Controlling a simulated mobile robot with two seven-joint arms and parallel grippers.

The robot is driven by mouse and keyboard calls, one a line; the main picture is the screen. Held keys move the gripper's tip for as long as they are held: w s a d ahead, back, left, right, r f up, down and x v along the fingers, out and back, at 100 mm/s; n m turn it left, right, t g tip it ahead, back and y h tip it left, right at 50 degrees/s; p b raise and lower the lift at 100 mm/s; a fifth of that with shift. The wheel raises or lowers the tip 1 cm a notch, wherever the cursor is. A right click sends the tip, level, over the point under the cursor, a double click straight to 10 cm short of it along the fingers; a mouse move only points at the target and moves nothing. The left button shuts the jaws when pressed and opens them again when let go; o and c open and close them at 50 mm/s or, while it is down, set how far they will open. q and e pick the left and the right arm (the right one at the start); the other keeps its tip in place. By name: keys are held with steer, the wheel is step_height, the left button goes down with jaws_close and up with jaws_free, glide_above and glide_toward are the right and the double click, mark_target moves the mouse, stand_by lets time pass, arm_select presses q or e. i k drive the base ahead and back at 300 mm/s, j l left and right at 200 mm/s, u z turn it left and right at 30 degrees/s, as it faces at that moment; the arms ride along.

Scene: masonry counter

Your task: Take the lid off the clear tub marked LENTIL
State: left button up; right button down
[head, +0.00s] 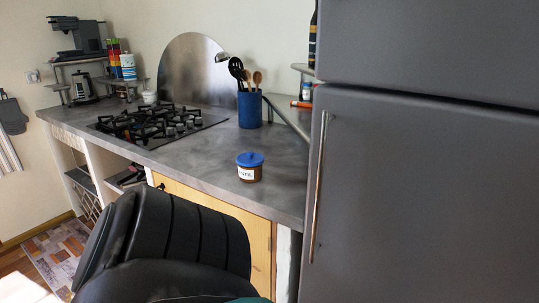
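A small clear tub (248,174) with brown contents stands upright on the grey counter. Its blue lid (250,159) with a small knob sits on top. A white label is on its front, with dark lettering too small to read surely. Neither my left gripper nor my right gripper shows in the head view. Nothing is touching the tub.
A blue utensil holder (250,110) with spoons stands behind the tub. A gas hob (155,124) lies to the left. A tall grey fridge (430,190) rises at the right. The counter (205,160) around the tub is clear.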

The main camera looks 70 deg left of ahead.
mark_target(248, 159)
steer(key=k+j+z, duration=0.85)
steer(key=k+j, duration=0.35)
steer(key=j, duration=0.15)
